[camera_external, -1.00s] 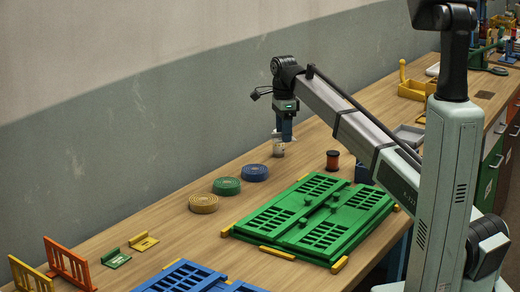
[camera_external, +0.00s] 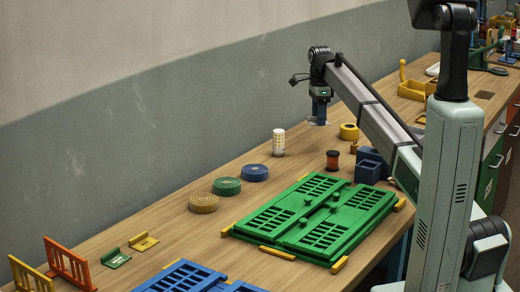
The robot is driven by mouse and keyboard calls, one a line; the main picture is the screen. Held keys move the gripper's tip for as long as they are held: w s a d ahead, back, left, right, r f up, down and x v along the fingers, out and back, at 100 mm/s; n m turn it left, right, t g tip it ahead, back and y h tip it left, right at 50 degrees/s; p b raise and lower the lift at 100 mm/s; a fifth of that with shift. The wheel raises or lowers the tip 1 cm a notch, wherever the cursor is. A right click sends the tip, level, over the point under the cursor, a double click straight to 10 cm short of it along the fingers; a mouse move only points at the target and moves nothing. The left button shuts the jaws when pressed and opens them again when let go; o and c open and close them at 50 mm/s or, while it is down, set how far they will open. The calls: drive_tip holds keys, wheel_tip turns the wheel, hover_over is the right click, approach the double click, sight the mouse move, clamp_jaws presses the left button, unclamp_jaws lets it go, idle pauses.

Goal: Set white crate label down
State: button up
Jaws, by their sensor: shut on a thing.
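My gripper (camera_external: 319,118) hangs over the far middle of the bench, pointing down. It is shut on a small pale flat piece, which looks like the white crate label (camera_external: 312,119). The label sticks out to the sides of the fingertips and is held above the bench top, apart from it. Its printed face and details are too small to tell. No white crate can be made out.
A white and yellow cylinder (camera_external: 279,142) stands left of my gripper. A yellow roll (camera_external: 349,131), a dark red spool (camera_external: 332,160) and blue boxes (camera_external: 369,170) are to the right and nearer. Coiled straps (camera_external: 227,186) and green crate panels (camera_external: 315,215) lie in front.

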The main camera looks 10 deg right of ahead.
sight(318, 150)
wheel_tip(318, 150, down, 9)
drive_tip(key=shift+r, duration=0.1)
idle(0.4)
drive_tip(key=o, duration=1)
drive_tip(key=shift+f, duration=0.2)
wheel_tip(318, 150, up, 12)
drive_tip(key=shift+r, duration=0.15)
